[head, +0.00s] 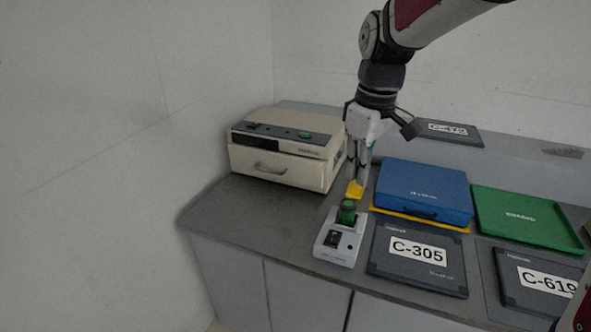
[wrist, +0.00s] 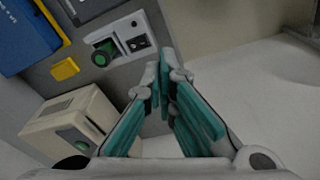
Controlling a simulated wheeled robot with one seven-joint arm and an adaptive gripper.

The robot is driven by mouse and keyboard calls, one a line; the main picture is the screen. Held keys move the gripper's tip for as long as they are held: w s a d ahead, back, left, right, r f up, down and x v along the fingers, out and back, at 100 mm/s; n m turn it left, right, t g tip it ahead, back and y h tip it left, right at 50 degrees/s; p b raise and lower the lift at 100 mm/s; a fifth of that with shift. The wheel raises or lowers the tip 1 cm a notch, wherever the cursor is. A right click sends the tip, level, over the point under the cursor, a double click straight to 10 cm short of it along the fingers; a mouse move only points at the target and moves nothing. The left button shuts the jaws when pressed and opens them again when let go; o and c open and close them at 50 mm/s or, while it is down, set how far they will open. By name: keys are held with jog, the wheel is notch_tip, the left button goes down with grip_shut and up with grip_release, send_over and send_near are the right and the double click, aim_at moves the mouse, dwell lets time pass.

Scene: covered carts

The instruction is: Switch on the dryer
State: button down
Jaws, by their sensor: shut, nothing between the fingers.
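A beige box-shaped machine (head: 285,150) with a front handle and a green button (head: 305,135) on its top panel stands at the counter's back left. It also shows at lower left in the wrist view (wrist: 62,122). A small light-grey device (head: 341,246) with a green cylinder (head: 347,211) and a black switch (head: 331,239) sits nearer the front; it is at the top of the wrist view (wrist: 128,40). No readable label tells which one is the dryer. My gripper (head: 358,184) is shut and empty, right of the beige machine and behind the small device. It appears above the counter, touching neither.
A yellow block (wrist: 65,69) lies near the small device. A blue case (head: 423,190), a green tray (head: 527,216) and dark covers marked C-305 (head: 418,278) and C-619 (head: 540,282) fill the right side. The counter left of the small device (head: 255,215) is clear.

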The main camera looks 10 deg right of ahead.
aim_at(331, 242)
jog(key=w+f+n+g, duration=0.2)
jog(key=w+f+n, duration=0.2)
jog(key=w+f, duration=0.6)
notch_tip(331, 242, down, 2)
jog(key=shift+w+f, duration=0.25)
jog(key=shift+w, duration=0.15)
jog(key=shift+a, duration=0.1)
jog(key=f, duration=0.4)
jog(key=s+f+p, duration=0.1)
jog(key=f, duration=0.4)
jog(key=f+p, duration=0.1)
jog(key=f, duration=0.4)
jog(key=shift+s+a, duration=0.3)
jog(key=shift+a, duration=0.1)
